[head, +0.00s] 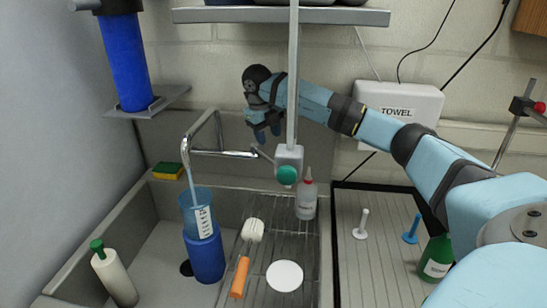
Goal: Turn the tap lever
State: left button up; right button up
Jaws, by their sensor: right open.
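The metal tap (222,152) stands at the back of the sink, its bent spout reaching to the left. A short lever-like end (262,154) shows at its right, close to the grey box on the pole; its exact shape is hard to tell. A thin pale-blue streak runs from the spout down to a blue measuring vessel (197,217), which stands on a blue cylinder (205,256). My right gripper (266,133) is open and empty, pointing down above the tap's right end, apparently apart from it. My left gripper is not in view.
A vertical pole with a grey box and green knob (287,175) stands before my right arm. A wash bottle (306,198), brush (246,255) and white disc (285,276) are on the rack. A sponge (167,171) lies left. A shelf (280,16) hangs above.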

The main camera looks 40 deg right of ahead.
aim_at(273, 160)
jog(key=f, duration=0.3)
jog(key=d+f, duration=0.1)
jog(key=f, duration=0.2)
jog(key=f+p, duration=0.1)
jog(key=f, duration=0.2)
jog(key=shift+s+d, duration=0.1)
jog(key=shift+d, duration=0.3)
grip_shut()
